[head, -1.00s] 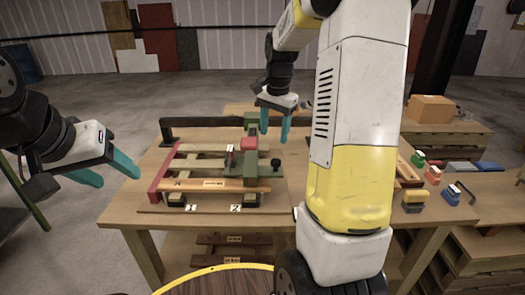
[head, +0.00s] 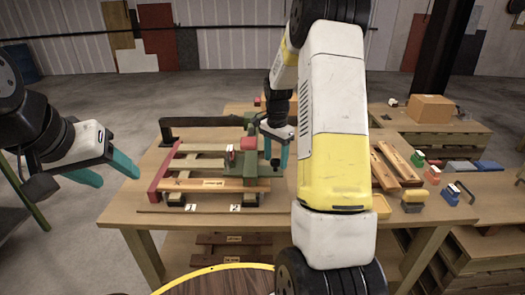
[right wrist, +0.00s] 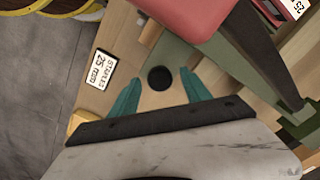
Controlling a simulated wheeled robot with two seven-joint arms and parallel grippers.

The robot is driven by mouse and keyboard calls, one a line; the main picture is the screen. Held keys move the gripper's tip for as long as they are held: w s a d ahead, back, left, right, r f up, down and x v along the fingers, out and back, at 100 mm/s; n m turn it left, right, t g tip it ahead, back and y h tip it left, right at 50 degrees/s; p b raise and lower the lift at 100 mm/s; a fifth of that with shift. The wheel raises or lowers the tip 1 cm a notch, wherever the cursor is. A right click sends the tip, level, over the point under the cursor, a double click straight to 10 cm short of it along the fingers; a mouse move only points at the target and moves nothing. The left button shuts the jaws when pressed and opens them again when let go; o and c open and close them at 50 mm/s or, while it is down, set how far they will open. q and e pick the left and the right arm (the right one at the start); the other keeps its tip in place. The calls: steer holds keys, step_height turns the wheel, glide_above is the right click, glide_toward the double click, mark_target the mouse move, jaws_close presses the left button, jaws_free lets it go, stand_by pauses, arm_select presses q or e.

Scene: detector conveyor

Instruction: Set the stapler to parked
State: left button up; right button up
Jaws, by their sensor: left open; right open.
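The stapler appears to be the green device with a red block on top (head: 248,144), at the right end of a slatted wooden frame (head: 210,165). In the right wrist view its red part (right wrist: 185,15) fills the top, with a dark green arm beside it. My right gripper (head: 276,152) is open and empty, just right of the green device. In the right wrist view the open fingers (right wrist: 160,84) stand either side of a round black knob or disc (right wrist: 159,78); I cannot tell whether they touch it. My left gripper (head: 108,172) is open, left of the table.
A label reading STAPLES 25 mm (right wrist: 101,69) lies near the right fingers. Wooden strips (head: 395,163) and small coloured blocks (head: 432,175) lie right of my right arm. A cardboard box (head: 431,108) stands on a stack behind. Number tags 1 and 2 mark the board's front.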

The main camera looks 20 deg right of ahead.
jaws_close()
stand_by(1.4)
